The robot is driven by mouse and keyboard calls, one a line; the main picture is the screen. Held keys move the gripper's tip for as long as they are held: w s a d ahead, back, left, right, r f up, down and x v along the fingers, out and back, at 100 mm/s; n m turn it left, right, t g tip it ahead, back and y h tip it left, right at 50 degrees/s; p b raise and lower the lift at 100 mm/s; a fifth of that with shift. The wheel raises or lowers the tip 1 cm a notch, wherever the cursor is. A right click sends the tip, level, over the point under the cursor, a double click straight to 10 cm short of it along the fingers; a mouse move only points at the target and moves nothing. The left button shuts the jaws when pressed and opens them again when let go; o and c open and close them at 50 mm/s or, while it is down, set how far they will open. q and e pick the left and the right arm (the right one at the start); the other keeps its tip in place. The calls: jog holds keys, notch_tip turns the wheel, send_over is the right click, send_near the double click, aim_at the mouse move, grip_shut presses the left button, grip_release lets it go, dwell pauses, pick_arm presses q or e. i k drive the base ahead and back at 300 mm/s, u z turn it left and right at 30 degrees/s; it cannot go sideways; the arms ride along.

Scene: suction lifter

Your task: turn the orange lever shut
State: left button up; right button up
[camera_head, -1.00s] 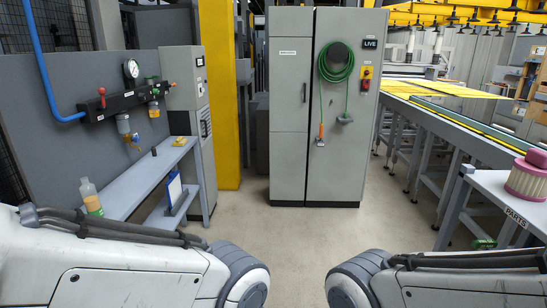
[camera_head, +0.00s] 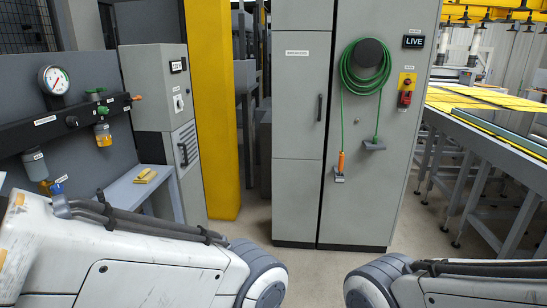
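A small orange lever (camera_head: 137,98) sticks out at the right end of the black manifold bar (camera_head: 40,133) on the grey wall panel at the left. It is small here, and I cannot tell its exact turn position. Just left of it is a green fitting (camera_head: 103,110) above a bowl with amber contents (camera_head: 103,135). A round pressure gauge (camera_head: 54,80) stands above the bar. My two arms show along the bottom of the view, but neither gripper is in view.
A grey cabinet (camera_head: 300,120) stands ahead, with a coiled green hose (camera_head: 366,67), an orange-handled piece (camera_head: 340,165) and a red switch (camera_head: 405,97). A yellow post (camera_head: 213,120) stands left of it. A shelf (camera_head: 125,190) runs below the manifold. A conveyor (camera_head: 490,140) is at the right.

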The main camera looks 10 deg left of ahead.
aim_at(138, 97)
jog(key=u, duration=0.6)
jog(key=i, duration=1.85)
jog(key=u, duration=0.85)
